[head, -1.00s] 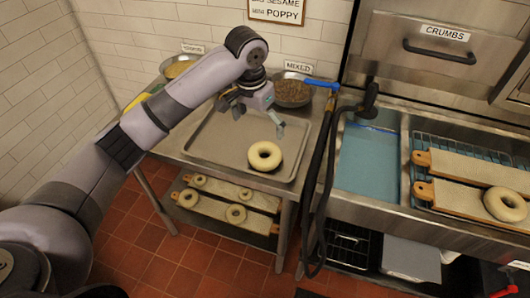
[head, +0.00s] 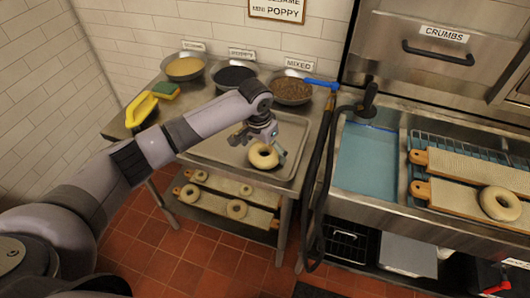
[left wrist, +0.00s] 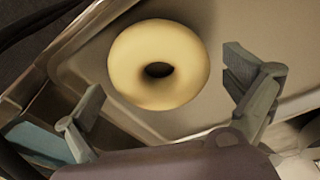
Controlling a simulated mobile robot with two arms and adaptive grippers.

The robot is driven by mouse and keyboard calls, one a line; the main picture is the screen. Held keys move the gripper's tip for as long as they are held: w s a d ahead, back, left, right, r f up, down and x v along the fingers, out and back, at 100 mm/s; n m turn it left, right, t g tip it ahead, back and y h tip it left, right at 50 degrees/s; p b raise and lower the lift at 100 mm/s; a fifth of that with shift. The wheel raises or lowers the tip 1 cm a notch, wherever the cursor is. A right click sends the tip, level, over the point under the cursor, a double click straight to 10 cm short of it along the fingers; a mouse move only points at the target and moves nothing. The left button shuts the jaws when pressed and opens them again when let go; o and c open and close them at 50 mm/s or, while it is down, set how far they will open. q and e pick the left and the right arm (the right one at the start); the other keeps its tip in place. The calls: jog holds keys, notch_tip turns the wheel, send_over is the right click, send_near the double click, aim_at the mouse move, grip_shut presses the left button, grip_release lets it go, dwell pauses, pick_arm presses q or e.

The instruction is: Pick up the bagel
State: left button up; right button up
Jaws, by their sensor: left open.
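A pale bagel (head: 263,157) lies on the metal tray (head: 213,150) on the steel table. In the left wrist view the bagel (left wrist: 158,64) lies ahead of my left gripper (left wrist: 160,105), between the lines of its two spread fingers. My left gripper (head: 258,143) is open and empty, close over the bagel in the head view. No finger clearly touches the bagel. Another bagel (head: 500,203) lies on a wooden board at the far right. My right gripper is not in view.
Bowls of yellow (head: 184,66), dark (head: 235,77) and mixed (head: 291,88) toppings stand behind the tray. A shelf below holds several small bagels. A black hose (head: 318,175) hangs right of the table, beside the blue-water sink (head: 366,160).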

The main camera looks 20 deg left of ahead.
pick_arm(q)
jog(key=shift+c, duration=0.4)
jog(key=c, duration=1)
jog(key=shift+c, duration=0.2)
jog(key=shift+r, duration=0.1)
notch_tip(320, 180, up, 18)
jog(key=b, duration=0.2)
jog(key=shift+r, duration=0.95)
